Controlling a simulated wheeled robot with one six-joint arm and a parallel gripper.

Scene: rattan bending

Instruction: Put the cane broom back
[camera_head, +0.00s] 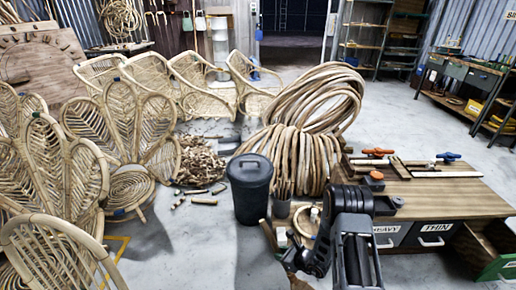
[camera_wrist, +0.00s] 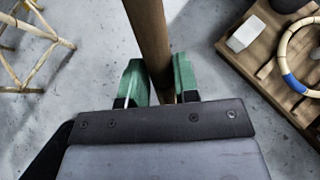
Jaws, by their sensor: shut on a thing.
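In the wrist view my gripper (camera_wrist: 159,82) has green-padded fingers on both sides of a brown wooden pole (camera_wrist: 150,40), which I take to be the handle of the cane broom. The fingers are shut on it. The pole runs from the top edge down between the pads, and its lower part is hidden behind the gripper body. The broom's head is not visible. In the head view my dark arm reaches down at the bottom right of centre, and I cannot make out the gripper or the broom there.
A wooden workbench (camera_head: 445,195) with tools and labelled drawers stands at the right. A dark lidded bin (camera_head: 250,190) stands left of it. Rattan chairs (camera_head: 50,170) crowd the left, with cane coils (camera_head: 300,130) behind. Long-handled tools (camera_head: 160,28) hang on the back wall.

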